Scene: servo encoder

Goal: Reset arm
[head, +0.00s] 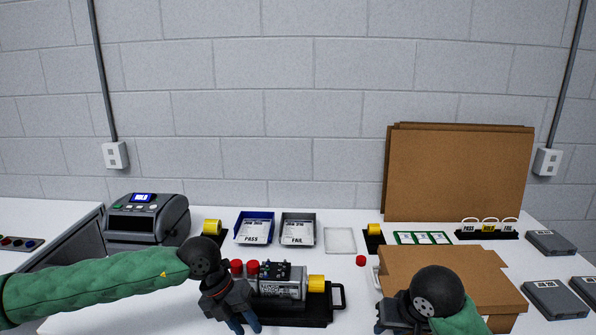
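My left arm in a green sleeve reaches in from the left. Its dark gripper (240,316) points down at the front left of a servo motor unit (283,283), and its bluish fingertips are near the bottom edge of the picture. My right gripper (392,326) is at the bottom right, in front of a flat cardboard piece (440,268). Its fingers are small and partly cut off by the picture's edge. No object shows clearly in either gripper. The motor unit, with a yellow end, lies on a black tray (318,312) with a handle.
A grey device (147,220) with a lit screen stands at the left. Blue PASS (254,228) and grey FAIL (298,229) bins stand at the back. Cardboard sheets (460,172) lean on the wall. Grey boxes (553,298) lie at the right. A red cap (360,261) lies mid-table.

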